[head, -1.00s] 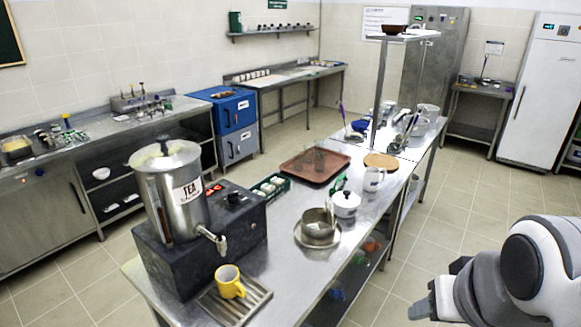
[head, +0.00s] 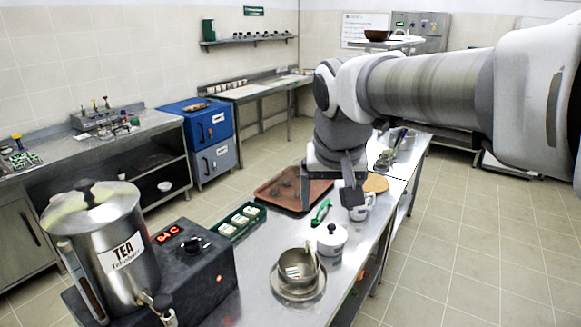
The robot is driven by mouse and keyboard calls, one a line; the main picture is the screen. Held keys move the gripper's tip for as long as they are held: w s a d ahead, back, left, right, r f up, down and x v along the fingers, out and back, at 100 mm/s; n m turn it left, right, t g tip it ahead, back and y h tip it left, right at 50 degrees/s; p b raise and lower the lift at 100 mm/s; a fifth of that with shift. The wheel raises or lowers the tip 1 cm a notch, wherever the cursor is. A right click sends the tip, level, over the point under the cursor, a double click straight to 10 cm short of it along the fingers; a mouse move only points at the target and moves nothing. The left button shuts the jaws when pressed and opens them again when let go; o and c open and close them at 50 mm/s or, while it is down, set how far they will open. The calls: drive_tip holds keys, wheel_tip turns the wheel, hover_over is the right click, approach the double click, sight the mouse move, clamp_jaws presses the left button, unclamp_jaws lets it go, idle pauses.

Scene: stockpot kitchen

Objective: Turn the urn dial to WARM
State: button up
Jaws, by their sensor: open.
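The tea urn (head: 118,255), a steel pot with a TEA label, stands on a black base (head: 215,275) at the lower left of the head view. The urn dial (head: 192,244) is a black knob on top of the base, beside a red lit display (head: 168,234). The dial's markings are too small to read. My gripper (head: 335,200) is open and empty. It hangs over the steel table, above and to the right of the brown tray, well apart from the dial.
A green box of white packets (head: 240,220) stands next to the base. Floor on the right is clear.

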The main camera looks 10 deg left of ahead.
drive_tip(key=w+a+f, duration=0.1)
drive_tip(key=w+a, duration=0.4)
drive_tip(key=a, duration=0.2)
drive_tip(key=n+b, duration=0.1)
drive_tip(key=b, duration=0.1)
approach(190, 242)
drive_tip(key=p+x, duration=0.1)
drive_tip(key=x, duration=0.8)
drive_tip(key=shift+w+f, duration=0.2)
drive_tip(key=shift+f, duration=0.15)
clamp_jaws()
